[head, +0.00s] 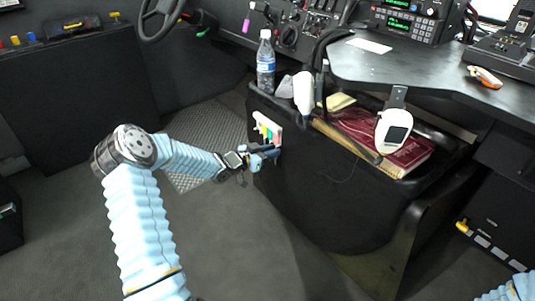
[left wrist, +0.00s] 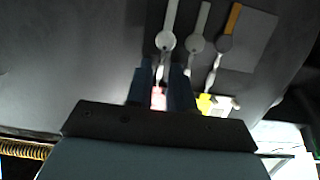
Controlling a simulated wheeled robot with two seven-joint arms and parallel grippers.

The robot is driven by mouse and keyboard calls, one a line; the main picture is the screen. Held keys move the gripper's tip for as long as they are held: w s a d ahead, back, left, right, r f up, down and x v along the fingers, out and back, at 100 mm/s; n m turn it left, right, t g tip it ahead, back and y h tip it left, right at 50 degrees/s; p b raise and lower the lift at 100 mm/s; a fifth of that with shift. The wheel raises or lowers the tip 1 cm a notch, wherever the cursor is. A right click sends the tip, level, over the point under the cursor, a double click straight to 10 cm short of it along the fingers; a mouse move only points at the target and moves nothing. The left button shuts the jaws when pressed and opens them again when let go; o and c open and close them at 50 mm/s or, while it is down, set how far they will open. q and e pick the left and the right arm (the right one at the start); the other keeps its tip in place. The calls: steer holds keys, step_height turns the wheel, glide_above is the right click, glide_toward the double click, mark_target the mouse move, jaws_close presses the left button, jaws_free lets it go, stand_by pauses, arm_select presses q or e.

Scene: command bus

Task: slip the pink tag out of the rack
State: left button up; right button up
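The rack (head: 276,130) is a small pale holder with coloured tags on the left face of the black console. The pink tag (left wrist: 158,98) shows in the left wrist view between my left gripper's blue fingers (left wrist: 161,85), and fills the narrow gap between them. A pale twisted link runs from the tag up to a round-headed grey piece (left wrist: 166,40). A yellow tag (left wrist: 205,103) hangs just right of the fingers. In the head view my left gripper (head: 268,154) is at the rack's lower part and hides some of it. My right gripper is out of view.
The black console bin (head: 320,205) holds a red book (head: 405,152), a water bottle (head: 265,65) and a white bottle (head: 303,92). A white handheld device (head: 394,131) hangs over its rim. A desk lies to the right; the floor left of the console is clear.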

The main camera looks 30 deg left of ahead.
arm_select(q)
jaws_close()
steer(key=shift+r, duration=0.1)
steer(key=shift+s+a, duration=0.1)
steer(key=shift+s, duration=0.1)
stand_by(0.4)
steer(key=shift+p+v, duration=0.3)
steer(key=shift+v, duration=0.7)
steer(key=f+p+v, duration=0.1)
steer(key=v, duration=0.5)
steer(key=shift+f, duration=0.25)
